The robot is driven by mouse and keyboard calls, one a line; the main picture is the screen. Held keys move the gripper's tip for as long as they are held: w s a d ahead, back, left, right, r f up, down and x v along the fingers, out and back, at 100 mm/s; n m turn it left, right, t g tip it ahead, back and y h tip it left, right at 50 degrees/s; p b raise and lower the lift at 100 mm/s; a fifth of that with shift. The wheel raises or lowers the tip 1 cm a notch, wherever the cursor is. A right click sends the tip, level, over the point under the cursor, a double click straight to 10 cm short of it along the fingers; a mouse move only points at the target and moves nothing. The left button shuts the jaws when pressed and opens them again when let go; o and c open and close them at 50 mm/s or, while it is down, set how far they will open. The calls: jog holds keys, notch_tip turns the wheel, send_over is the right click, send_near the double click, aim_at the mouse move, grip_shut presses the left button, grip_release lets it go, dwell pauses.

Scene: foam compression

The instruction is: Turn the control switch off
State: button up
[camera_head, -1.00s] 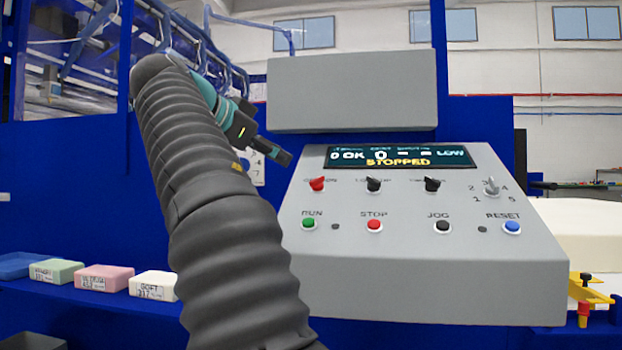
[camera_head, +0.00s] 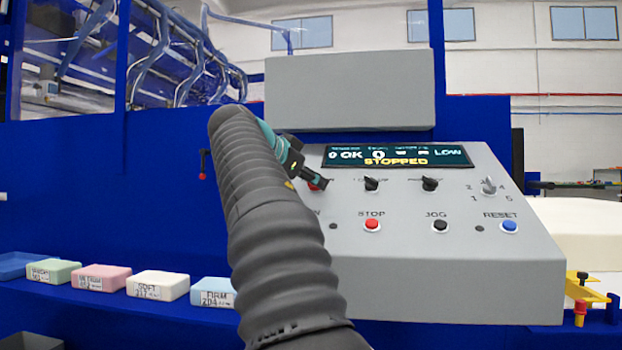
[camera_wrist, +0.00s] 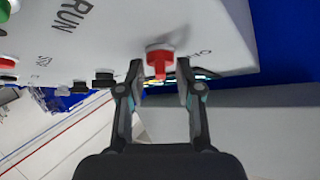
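The control switch is a red rotary knob (camera_head: 315,184) at the upper left of the grey control panel (camera_head: 450,270), partly hidden by my gripper in the head view. In the wrist view the red knob (camera_wrist: 160,60) stands just beyond and between my fingertips. My gripper (camera_head: 320,183) is open at the knob; the wrist view shows its two fingers (camera_wrist: 158,75) apart, one on each side of it. I cannot tell whether either finger touches it. The label beside the knob is only partly readable. The panel display (camera_head: 398,156) reads STOPPED.
Two black knobs (camera_head: 371,184) (camera_head: 430,184) and a grey selector (camera_head: 489,186) are in the same row. Below are the red STOP (camera_head: 372,224), black JOG (camera_head: 440,225) and blue RESET (camera_head: 509,226) buttons. My arm hides the RUN button in the head view. Foam blocks (camera_head: 158,285) lie on the left ledge.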

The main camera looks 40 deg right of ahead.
grip_shut()
